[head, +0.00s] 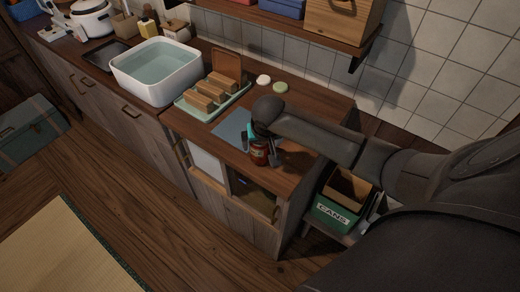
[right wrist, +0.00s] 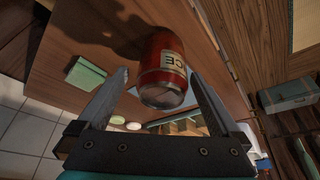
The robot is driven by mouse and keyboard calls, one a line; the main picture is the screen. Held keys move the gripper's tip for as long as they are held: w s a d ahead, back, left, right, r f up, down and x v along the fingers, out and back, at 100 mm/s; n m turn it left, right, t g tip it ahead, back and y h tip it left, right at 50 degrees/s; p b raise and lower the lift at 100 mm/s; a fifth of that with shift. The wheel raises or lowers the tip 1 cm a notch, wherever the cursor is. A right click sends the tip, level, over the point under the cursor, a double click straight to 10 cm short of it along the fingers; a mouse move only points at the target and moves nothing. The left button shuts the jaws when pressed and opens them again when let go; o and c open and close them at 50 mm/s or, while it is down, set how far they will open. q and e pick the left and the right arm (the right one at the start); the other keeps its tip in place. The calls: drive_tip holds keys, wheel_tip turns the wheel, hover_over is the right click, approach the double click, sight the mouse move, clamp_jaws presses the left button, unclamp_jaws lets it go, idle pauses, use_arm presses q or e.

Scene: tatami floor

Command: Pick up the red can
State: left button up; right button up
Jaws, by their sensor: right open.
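The red can (head: 260,155) stands on the wooden counter near its front edge. In the right wrist view the can (right wrist: 163,62) shows a pale label and a silver end, and it lies ahead of and between the spread fingers. My right gripper (head: 254,145) is above and around the can in the head view and partly hides it. In the right wrist view my right gripper (right wrist: 158,85) is open, with a gap visible on each side of the can. I cannot tell whether either finger touches it. My left gripper is in neither view.
A blue mat (head: 230,128) lies beside the can. A tray (head: 186,104) with wooden blocks and a white water basin (head: 120,72) stand to the left. A green bin labelled CANS (head: 325,211) sits lower right. A shelf (head: 290,32) overhangs the back.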

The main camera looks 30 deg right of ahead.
drive_tip(key=b+x, duration=0.1)
drive_tip(key=x, duration=0.3)
drive_tip(key=shift+w+f+b, duration=0.3)
drive_tip(key=shift+f, duration=0.05)
drive_tip(key=c, duration=1.2)
drive_tip(key=shift+r, duration=0.15)
